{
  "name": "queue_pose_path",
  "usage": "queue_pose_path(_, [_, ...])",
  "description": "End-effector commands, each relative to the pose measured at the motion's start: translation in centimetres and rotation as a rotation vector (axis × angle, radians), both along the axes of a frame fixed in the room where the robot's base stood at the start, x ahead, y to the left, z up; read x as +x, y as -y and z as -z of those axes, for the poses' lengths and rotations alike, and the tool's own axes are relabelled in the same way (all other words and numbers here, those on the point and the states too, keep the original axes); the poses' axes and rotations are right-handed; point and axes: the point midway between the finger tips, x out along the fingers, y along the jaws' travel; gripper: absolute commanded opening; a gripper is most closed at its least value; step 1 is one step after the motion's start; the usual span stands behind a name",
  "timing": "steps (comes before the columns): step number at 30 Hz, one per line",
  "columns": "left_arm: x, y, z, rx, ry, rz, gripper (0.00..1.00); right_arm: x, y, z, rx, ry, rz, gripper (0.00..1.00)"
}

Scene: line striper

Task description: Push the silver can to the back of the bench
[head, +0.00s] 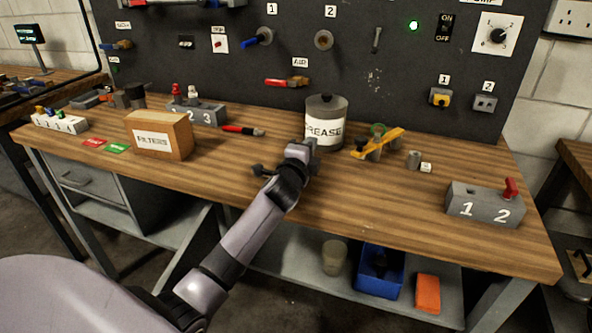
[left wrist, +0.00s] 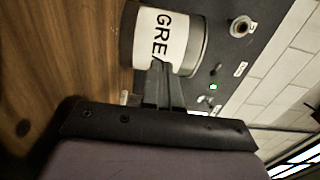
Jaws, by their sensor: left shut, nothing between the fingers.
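The silver can (head: 327,107) has a white label reading GREASE and stands upright towards the back of the wooden bench (head: 375,208), close to the dark panel. My left gripper (head: 311,147) is shut and empty, at the front of the can near its lower left side. In the left wrist view the closed fingertips (left wrist: 160,68) overlap the label of the can (left wrist: 172,38); I cannot tell whether they touch it. The gripper hides part of the label. My right gripper is not in view.
Right of the can lie a yellow-handled tool (head: 380,143) and a small metal cylinder (head: 414,159). A red-and-black marker-like item (head: 243,130) and a FILTERS box (head: 160,135) are to the left. The upright panel (head: 385,70) bounds the back. The bench's front middle is clear.

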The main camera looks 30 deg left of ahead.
Motion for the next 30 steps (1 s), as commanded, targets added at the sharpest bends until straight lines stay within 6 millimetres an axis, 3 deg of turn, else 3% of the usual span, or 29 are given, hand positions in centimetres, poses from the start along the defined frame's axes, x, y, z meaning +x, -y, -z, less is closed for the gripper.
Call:
queue_pose_path(6, [-3.8,1.0,-0.2,-0.001,-0.005,0.001,0.0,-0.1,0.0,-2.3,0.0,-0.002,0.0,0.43])
queue_pose_path(15, [-7.9,2.0,0.0,-0.002,-0.004,0.001,0.0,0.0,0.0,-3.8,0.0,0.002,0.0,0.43])
queue_pose_path(21, [-9.2,2.3,0.0,0.0,-0.002,0.0,0.0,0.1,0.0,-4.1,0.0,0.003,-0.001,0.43])
queue_pose_path(30, [-9.4,2.3,0.0,0.0,-0.002,0.0,0.0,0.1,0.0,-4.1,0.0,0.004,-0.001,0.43])
